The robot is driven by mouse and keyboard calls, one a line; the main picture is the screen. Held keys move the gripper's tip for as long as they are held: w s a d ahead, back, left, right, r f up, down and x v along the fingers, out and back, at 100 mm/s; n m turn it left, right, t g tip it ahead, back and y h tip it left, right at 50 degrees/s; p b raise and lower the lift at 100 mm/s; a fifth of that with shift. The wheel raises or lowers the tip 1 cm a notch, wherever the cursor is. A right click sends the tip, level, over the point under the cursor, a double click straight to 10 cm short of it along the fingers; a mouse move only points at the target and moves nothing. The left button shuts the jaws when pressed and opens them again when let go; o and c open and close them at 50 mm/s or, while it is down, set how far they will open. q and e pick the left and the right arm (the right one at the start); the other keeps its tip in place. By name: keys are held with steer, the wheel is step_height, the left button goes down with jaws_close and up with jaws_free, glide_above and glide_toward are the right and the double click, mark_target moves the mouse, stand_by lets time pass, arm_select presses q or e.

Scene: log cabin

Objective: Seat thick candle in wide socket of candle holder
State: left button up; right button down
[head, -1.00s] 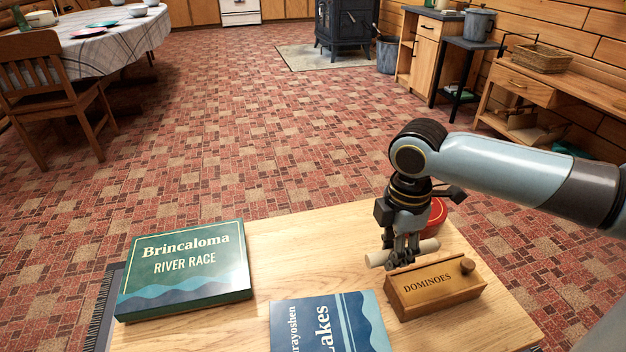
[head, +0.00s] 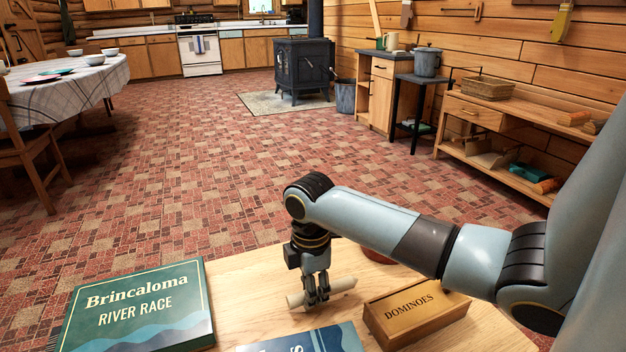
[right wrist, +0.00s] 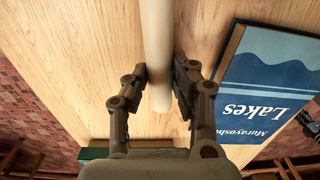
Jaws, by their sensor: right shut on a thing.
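A cream candle (head: 343,285) lies level across my right gripper (head: 318,298) in the head view, over the wooden table (head: 250,275). I cannot tell whether the candle touches the table. No candle holder shows in any view.
A wooden dominoes box (head: 415,310) stands right of the candle. A green River Race box (head: 140,305) lies at left, and a blue Lakes box (head: 335,340) in front. A reddish round thing (head: 378,257) is partly hidden behind my arm. The tabletop between the green box and candle is bare.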

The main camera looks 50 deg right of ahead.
steer(key=shift+f, duration=0.85)
steer(key=shift+r, duration=0.1)
steer(key=shift+f, duration=0.25)
arm_select(q)
steer(key=shift+w+a+f, duration=0.15)
steer(key=shift+w+f, duration=0.1)
steer(key=shift+w, duration=0.2)
arm_select(e)
steer(key=c, duration=1.1)
jaws_free()
